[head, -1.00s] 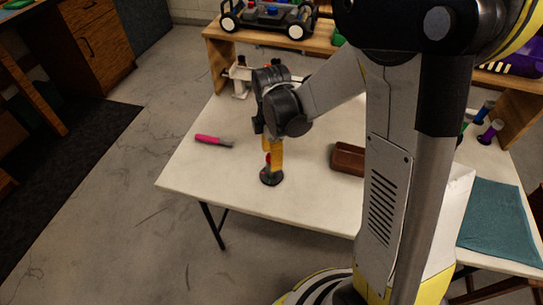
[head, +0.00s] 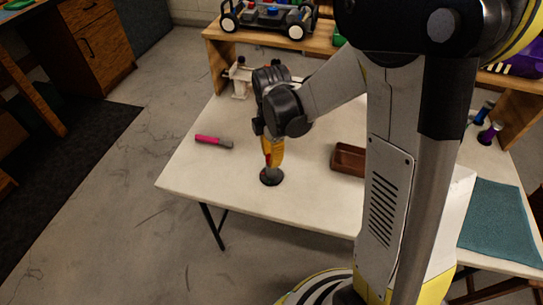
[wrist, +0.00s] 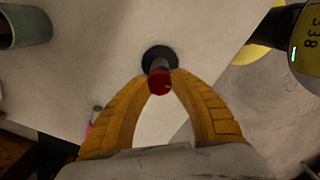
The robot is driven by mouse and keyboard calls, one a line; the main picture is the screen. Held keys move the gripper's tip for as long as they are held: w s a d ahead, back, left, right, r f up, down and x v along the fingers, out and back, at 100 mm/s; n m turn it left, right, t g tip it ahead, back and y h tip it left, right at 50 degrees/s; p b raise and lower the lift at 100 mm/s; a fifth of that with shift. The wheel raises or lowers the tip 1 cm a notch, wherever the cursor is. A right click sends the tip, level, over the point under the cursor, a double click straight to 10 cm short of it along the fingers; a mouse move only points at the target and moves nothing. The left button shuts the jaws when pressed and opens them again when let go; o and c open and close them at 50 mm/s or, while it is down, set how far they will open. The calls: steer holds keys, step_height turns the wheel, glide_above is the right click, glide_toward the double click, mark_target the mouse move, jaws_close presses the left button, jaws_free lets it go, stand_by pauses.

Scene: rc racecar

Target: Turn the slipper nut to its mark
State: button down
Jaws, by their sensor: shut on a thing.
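The slipper nut seems to be the red-topped piece (wrist: 159,82) on a short grey post, standing on a round dark base (wrist: 159,57) on the white table. A small pale spot shows on the red top in the wrist view. My gripper (wrist: 161,76) has its two yellow fingers closed in on either side of the red piece, shut on it. In the head view my gripper (head: 272,160) points down over the dark base (head: 271,178), and the fingers partly hide the red piece. I cannot make out a separate target mark.
A pink-handled tool (head: 213,141) lies left of the gripper on the white table (head: 225,185). A brown tray (head: 348,161) is to the right. A white stand (head: 240,80) is behind, and an RC car (head: 268,17) sits on a wooden shelf. A teal mat (head: 498,222) lies far right.

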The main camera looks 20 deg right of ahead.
steer(key=shift+m, duration=0.7)
steer(key=c, duration=1.2)
jaws_free()
steer(key=shift+c, duration=0.2)
steer(key=shift+r+p, duration=2.2)
steer(key=shift+r, duration=0.75)
